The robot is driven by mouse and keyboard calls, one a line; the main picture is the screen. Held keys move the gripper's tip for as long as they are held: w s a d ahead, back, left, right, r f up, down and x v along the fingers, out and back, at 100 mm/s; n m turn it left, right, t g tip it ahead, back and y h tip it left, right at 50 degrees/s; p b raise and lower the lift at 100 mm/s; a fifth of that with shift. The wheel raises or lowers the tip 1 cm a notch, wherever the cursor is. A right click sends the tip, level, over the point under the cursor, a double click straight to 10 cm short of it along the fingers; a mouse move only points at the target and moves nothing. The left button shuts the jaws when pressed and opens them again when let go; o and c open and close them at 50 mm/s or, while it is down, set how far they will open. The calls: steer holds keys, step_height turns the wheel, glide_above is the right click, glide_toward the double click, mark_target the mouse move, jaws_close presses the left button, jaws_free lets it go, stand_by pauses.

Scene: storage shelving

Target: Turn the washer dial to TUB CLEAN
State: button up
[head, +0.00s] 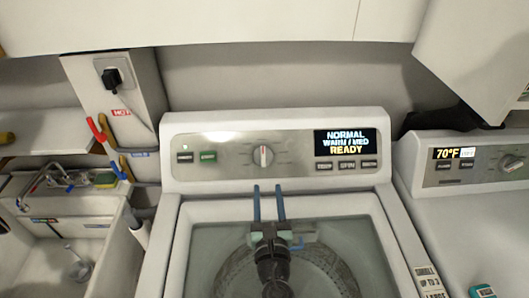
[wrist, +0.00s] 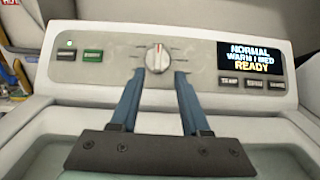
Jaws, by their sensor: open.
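The washer (head: 170,225) stands in the middle of the head view, with its control panel at the back. The round dial (head: 263,156) sits near the panel's centre; its red-marked pointer is about upright. The display (head: 346,143) reads NORMAL, WARM / MED, READY. My gripper (head: 268,189) is open, with two blue fingers pointing at the panel just below the dial. In the wrist view the dial (wrist: 158,57) shows above and between the fingertips (wrist: 161,76), which look apart from it. The labels around the dial are too small to read.
A second machine (head: 480,165) with a 70°F display stands at the right. A sink (head: 70,255) and red and blue hoses (head: 100,130) are at the left. White cabinets (head: 200,22) hang above. Buttons (head: 347,164) line the panel below the display.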

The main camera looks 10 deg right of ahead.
mark_target(263, 151)
steer(key=w+b, duration=0.1)
steer(key=w, duration=0.2)
steer(key=w+d+b, duration=0.1)
steer(key=w, duration=0.3)
steer(key=w+d+b, duration=0.1)
steer(key=w+b, duration=0.1)
steer(key=w, duration=0.2)
steer(key=shift+f, duration=0.2)
steer(key=shift+w+d+r, duration=0.1)
steer(key=shift+w, duration=0.6)
jaws_close()
